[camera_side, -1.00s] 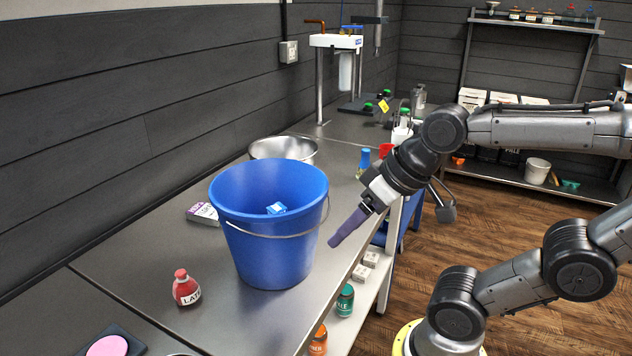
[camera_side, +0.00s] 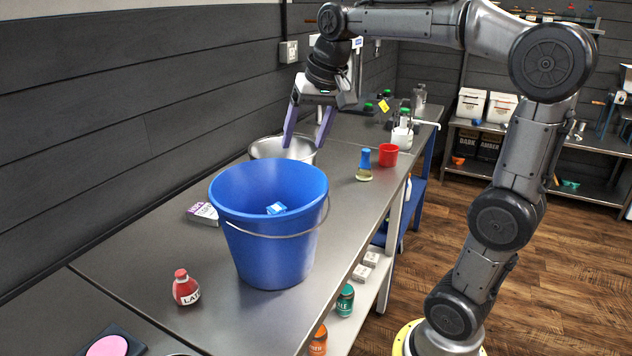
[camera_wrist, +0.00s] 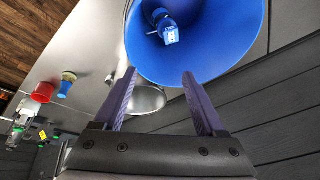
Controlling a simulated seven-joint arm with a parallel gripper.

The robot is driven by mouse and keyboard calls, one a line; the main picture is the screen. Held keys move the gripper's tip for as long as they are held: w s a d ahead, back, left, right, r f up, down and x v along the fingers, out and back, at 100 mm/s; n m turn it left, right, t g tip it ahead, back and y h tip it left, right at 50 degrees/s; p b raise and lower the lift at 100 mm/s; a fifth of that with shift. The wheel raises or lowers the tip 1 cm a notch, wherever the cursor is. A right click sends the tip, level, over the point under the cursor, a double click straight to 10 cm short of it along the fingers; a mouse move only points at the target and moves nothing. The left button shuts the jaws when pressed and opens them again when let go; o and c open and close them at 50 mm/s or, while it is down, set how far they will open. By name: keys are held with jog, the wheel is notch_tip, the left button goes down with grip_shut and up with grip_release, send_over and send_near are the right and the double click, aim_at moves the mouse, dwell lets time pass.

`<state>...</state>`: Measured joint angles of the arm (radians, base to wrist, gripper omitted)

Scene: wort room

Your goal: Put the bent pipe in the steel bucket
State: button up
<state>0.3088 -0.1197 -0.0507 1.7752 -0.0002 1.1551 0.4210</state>
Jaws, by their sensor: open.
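The steel bucket (camera_side: 268,149) is a round, shiny metal vessel on the bench behind the blue bucket. Part of it also shows in the wrist view (camera_wrist: 152,98), behind my fingers. My gripper (camera_side: 304,142) points down, open, with nothing between its purple fingers. In the side view its fingertips overlap the steel bucket's rim; touching or apart, I cannot tell. The wrist view also shows the open fingers (camera_wrist: 158,76). I cannot make out a bent pipe for certain. A small blue object with a white label (camera_wrist: 169,31) lies inside the blue bucket.
The bench left of the blue bucket is mostly clear.

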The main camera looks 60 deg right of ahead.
jog(key=w+d+f+m+g, duration=0.1)
jog(key=w+d+m, duration=0.35)
jog(key=d, duration=0.65)
jog(key=w+d+f+m+g, duration=0.1)
jog(key=w+d+m, duration=0.4)
jog(key=d, duration=0.6)
jog(key=w+d+f+m, duration=0.1)
jog(key=d+f, duration=0.1)
jog(key=f, duration=0.2)
jog(key=w+d+f+m+g, duration=0.1)
jog(key=d+f+m, duration=0.1)
jog(key=f, duration=0.3)
jog(key=d+f+m+g+y, duration=0.1)
jog(key=d+f+m, duration=0.1)
jog(key=d+f, duration=0.2)
jog(key=shift+w+d+f, duration=0.1)
jog(key=shift+w+f, duration=0.3)
jog(key=shift+f+m, duration=0.25)
jog(key=shift+f, duration=3.85)
grip_shut()
